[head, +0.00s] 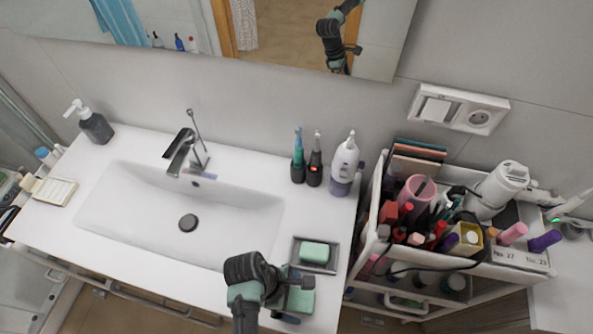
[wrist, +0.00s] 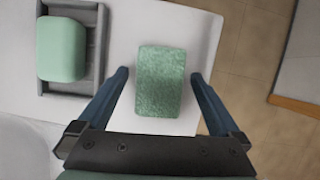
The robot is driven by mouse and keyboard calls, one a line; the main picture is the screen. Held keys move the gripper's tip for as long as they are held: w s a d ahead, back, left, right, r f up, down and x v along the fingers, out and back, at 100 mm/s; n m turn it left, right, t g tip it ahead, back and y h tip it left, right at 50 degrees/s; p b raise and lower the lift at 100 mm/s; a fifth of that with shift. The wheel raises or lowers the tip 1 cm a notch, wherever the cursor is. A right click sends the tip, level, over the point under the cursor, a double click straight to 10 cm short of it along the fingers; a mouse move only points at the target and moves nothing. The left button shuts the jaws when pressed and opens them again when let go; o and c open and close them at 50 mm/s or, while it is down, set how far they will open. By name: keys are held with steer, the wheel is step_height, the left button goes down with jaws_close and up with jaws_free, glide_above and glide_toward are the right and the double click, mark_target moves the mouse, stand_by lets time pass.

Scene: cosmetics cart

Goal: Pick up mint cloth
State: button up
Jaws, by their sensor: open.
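The mint cloth (wrist: 160,83) is a folded, textured green rectangle lying on the white counter. In the head view the cloth (head: 301,300) shows near the counter's front right, partly hidden by my gripper. My gripper (wrist: 160,92) is open, with one blue finger on each side of the cloth and visible gaps between fingers and cloth. In the head view my gripper (head: 290,283) is over the counter below the soap dish. I cannot tell how high the fingertips are above the counter.
A grey dish (head: 332,257) holds a smooth mint soap bar (head: 314,252) just behind the cloth; the soap also shows in the wrist view (wrist: 61,49). The sink (head: 130,210) is to the left. A crowded cosmetics cart (head: 360,245) stands to the right. The counter edge is close to the cloth.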

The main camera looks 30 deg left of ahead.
mark_target(297, 300)
steer(key=shift+d+f, duration=0.1)
steer(key=shift+f, duration=0.05)
steer(key=c, duration=1.3)
steer(key=shift+c, duration=0.2)
step_height(297, 300, up, 10)
steer(key=shift+r+b, duration=0.1)
steer(key=shift+b, duration=0.25)
steer(key=o, duration=0.7)
steer(key=c, duration=0.6)
steer(key=shift+o, duration=0.2)
